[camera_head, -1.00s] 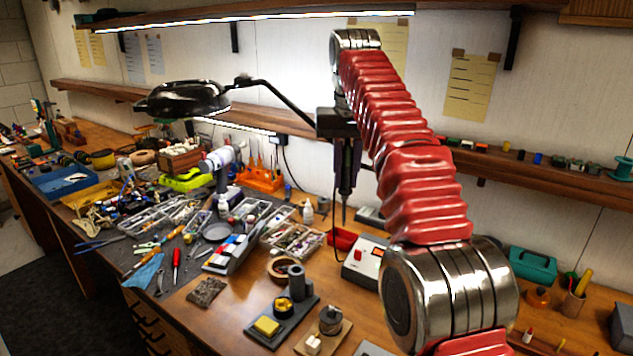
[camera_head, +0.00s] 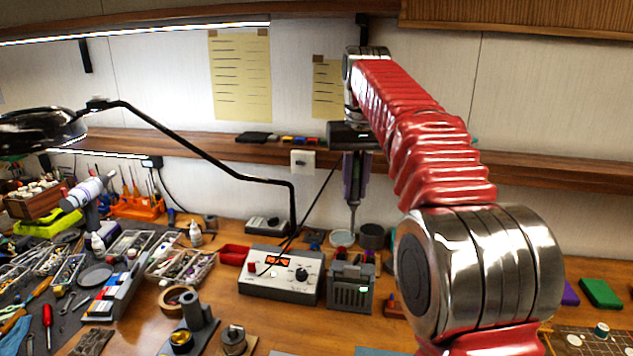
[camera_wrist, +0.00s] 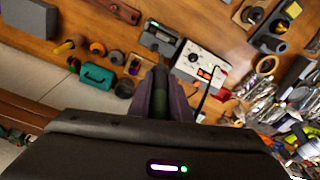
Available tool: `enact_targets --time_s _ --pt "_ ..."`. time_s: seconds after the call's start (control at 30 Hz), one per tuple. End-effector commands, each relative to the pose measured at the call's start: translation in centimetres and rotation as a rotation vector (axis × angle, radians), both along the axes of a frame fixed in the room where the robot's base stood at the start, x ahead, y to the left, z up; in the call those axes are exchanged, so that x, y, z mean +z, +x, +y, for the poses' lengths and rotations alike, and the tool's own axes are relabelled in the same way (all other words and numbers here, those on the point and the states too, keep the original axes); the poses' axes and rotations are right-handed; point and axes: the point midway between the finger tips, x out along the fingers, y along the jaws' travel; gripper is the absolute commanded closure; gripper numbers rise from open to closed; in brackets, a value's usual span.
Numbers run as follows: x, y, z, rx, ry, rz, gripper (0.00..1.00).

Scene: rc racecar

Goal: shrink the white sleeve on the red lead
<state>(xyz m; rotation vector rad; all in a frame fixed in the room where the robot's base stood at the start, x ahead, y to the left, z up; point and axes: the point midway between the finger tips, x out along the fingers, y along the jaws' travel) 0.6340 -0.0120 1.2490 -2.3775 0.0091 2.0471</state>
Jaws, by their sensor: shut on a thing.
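My gripper (camera_head: 356,178) hangs tip-down above the back of the bench, near the wall. It is shut on a soldering iron (camera_head: 352,218), whose thin metal tip points down. A dark cord runs from the iron toward the white station. In the wrist view my gripper's purple-grey fingers (camera_wrist: 164,103) close around a dark green handle. The white soldering station (camera_head: 280,274) has a lit red display and a knob; it also shows in the wrist view (camera_wrist: 200,66). I cannot make out the white sleeve or the red lead in either view.
A grey slotted holder (camera_head: 350,288) stands right of the station. A black lamp arm (camera_head: 210,160) crosses at the left. A tape roll (camera_head: 178,300), a grey post (camera_head: 191,308) and parts trays (camera_head: 180,265) crowd the left bench. A dark patterned mat (camera_head: 570,345) lies at front right.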

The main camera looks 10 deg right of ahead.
Motion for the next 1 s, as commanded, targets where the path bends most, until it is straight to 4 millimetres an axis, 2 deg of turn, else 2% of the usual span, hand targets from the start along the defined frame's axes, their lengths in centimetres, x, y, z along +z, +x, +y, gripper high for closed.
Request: enact_targets --time_s 0.03,0.3,0.6,0.8,1.0 --pt "-0.2 -0.5 -1.6 -0.010 0.000 0.000 1.00" --pt "-2.1 -2.9 -8.4 -0.011 0.001 0.000 1.00" --pt "-5.5 -6.6 -14.5 0.048 0.002 0.001 1.00" --pt "-8.4 -8.6 -16.3 0.149 0.002 0.001 1.00" --pt "-11.5 -9.1 -15.8 0.297 0.002 0.001 1.00"
